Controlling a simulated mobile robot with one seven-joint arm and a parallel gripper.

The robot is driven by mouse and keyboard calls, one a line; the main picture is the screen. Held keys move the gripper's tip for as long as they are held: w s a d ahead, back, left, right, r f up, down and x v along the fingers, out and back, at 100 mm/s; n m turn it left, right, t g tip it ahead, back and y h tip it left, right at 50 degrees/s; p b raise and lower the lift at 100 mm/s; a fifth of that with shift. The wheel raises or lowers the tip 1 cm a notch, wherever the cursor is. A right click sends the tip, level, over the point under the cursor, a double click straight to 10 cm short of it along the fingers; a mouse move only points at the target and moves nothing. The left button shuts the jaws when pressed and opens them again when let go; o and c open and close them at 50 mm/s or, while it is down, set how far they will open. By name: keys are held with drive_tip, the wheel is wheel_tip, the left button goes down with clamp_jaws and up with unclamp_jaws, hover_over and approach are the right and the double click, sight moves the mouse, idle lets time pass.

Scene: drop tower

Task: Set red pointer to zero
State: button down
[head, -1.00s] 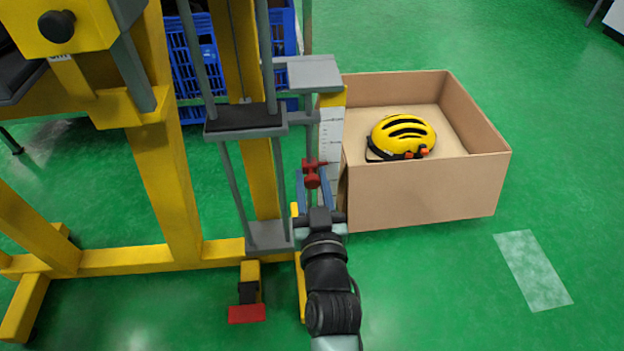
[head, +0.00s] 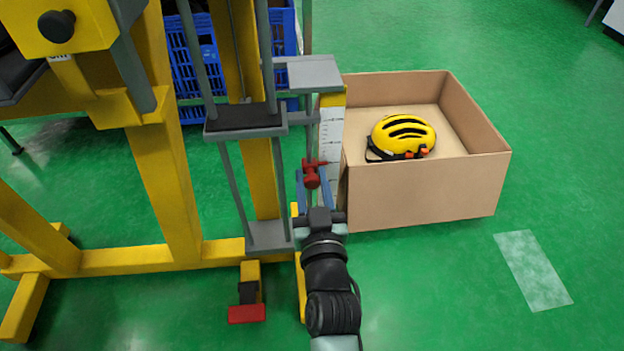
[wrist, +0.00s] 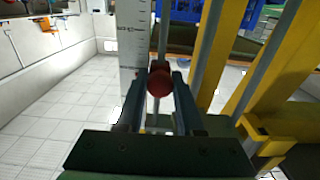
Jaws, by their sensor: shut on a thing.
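The red pointer (head: 312,174) sits on a thin vertical rod beside the white scale (head: 331,140) of the drop tower. It also shows in the wrist view as a round red knob (wrist: 160,82), with the scale (wrist: 131,32) behind it to the left. My gripper (head: 312,184) is shut on the pointer, with a blue finger on either side of its knob. The scale's marks are too small to read, so I cannot tell which mark the pointer is at.
A grey carriage with a dark top (head: 243,120) sits on the tower's rods, left of the pointer. A grey plate (head: 313,72) is above it. A cardboard box (head: 420,195) holding a yellow helmet (head: 403,136) stands close on the right. The green floor in front is mostly clear.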

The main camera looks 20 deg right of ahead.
sight(312, 177)
drive_tip(key=shift+r, duration=0.1)
wheel_tip(312, 177, up, 5)
drive_tip(key=p, duration=0.4)
drive_tip(key=shift+p, duration=0.4)
drive_tip(key=c, duration=0.5)
unclamp_jaws()
drive_tip(key=shift+c, duration=0.2)
drive_tip(key=p+v, duration=0.2)
drive_tip(key=v, duration=1.1)
